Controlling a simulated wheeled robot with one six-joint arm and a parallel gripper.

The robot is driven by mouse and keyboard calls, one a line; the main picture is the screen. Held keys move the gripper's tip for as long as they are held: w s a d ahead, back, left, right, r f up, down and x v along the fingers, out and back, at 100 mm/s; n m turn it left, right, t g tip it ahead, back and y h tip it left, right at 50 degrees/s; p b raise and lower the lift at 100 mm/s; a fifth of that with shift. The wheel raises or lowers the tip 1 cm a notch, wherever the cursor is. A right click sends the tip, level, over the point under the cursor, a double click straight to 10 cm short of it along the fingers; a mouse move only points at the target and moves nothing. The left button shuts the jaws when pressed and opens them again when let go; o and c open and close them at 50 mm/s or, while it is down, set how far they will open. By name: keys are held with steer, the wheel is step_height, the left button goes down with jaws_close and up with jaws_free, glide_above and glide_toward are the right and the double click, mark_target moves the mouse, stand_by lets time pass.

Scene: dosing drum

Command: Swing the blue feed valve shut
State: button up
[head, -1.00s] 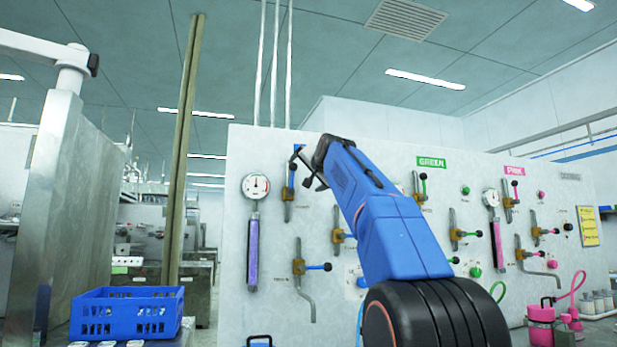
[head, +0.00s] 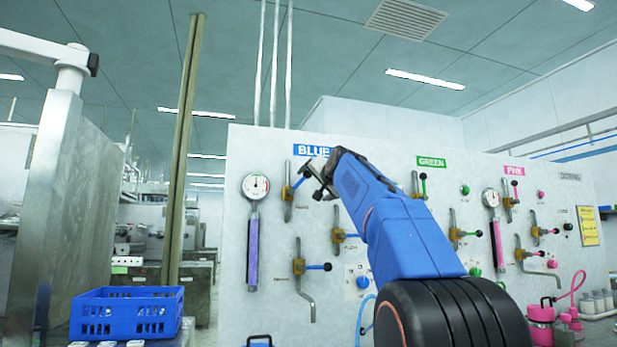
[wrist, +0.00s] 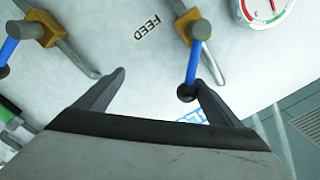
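The blue feed valve (head: 287,193) is on the wall panel under the BLUE sign, with a brass-coloured body and a blue lever. Its lever slants up and right in the head view, at an angle to its pipe. In the wrist view, the valve (wrist: 193,27) shows upside down beside the FEED label (wrist: 147,25), its lever running down to a dark knob (wrist: 187,92). My gripper (head: 314,182) is open at the lever's end, also seen in the wrist view (wrist: 160,78). The knob is at the inner side of the right finger in the wrist view and appears to touch it.
A dial gauge (head: 256,186) is left of the feed valve. Two more blue-lever valves (head: 339,237) (head: 299,267) sit below. Green and pink valve groups are farther right. A blue crate (head: 125,314) stands at lower left.

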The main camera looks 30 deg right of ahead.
steer(key=shift+d+f, duration=0.1)
steer(key=shift+f, duration=0.2)
steer(key=shift+s+d+f, duration=0.1)
steer(key=shift+d+f, duration=0.2)
steer(key=shift+f, duration=1.8)
steer(key=shift+d+f, duration=0.1)
steer(key=shift+f, duration=0.1)
steer(key=shift+s+d+f, duration=0.1)
steer(key=shift+f, duration=0.3)
